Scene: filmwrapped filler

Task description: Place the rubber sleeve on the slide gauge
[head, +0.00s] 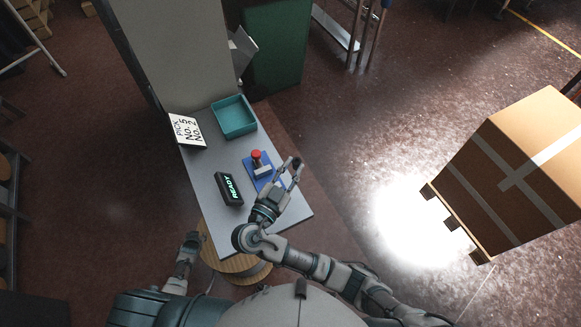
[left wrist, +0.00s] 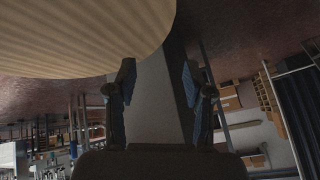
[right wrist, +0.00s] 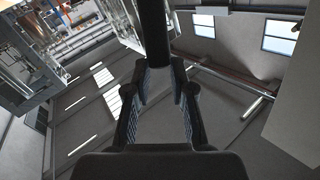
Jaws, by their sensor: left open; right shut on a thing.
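My right gripper (head: 294,168) is beside the right edge of the table, just right of a blue base (head: 250,168). The base carries a grey block and a red-topped post (head: 256,156); it may be the slide gauge, but I cannot tell for sure. In the right wrist view, my right gripper (right wrist: 157,80) is shut on a black cylindrical thing (right wrist: 153,30), apparently the rubber sleeve. The fingers hide its lower end. My left gripper (head: 190,240) is off the table's left edge, low down. It is open and empty in the left wrist view (left wrist: 158,85).
The grey table (head: 212,187) also holds a teal tray (head: 234,116), a black READY display (head: 229,189) and a PICK sign (head: 186,130). A round wooden drum (head: 240,268) stands below the near edge. Taped cartons (head: 520,170) are far right.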

